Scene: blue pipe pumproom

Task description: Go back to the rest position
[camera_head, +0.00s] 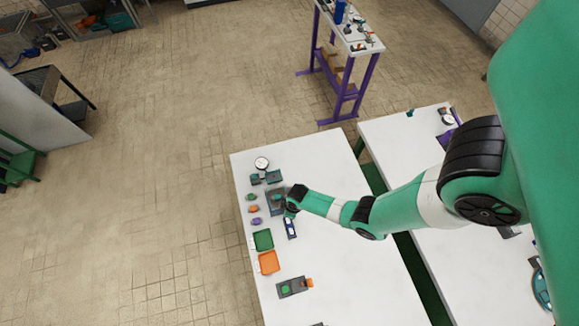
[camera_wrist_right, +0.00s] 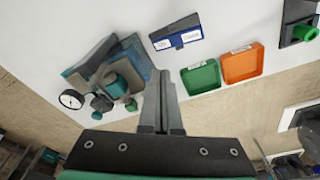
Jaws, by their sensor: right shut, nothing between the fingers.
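My right arm comes in from the right in the head view and reaches over the white table (camera_head: 340,250). My right gripper (camera_head: 291,209) is above the table's left part, close to a dark grey fixture (camera_head: 273,201). In the right wrist view, the fingers of my right gripper (camera_wrist_right: 166,88) are together with nothing between them. The grey fixture (camera_wrist_right: 110,75), with a teal round part on it, is just left of the fingers there. Whether the fingers touch it cannot be told. My left gripper is not in view.
A second white table (camera_head: 400,140) lies right; the table's middle is clear.

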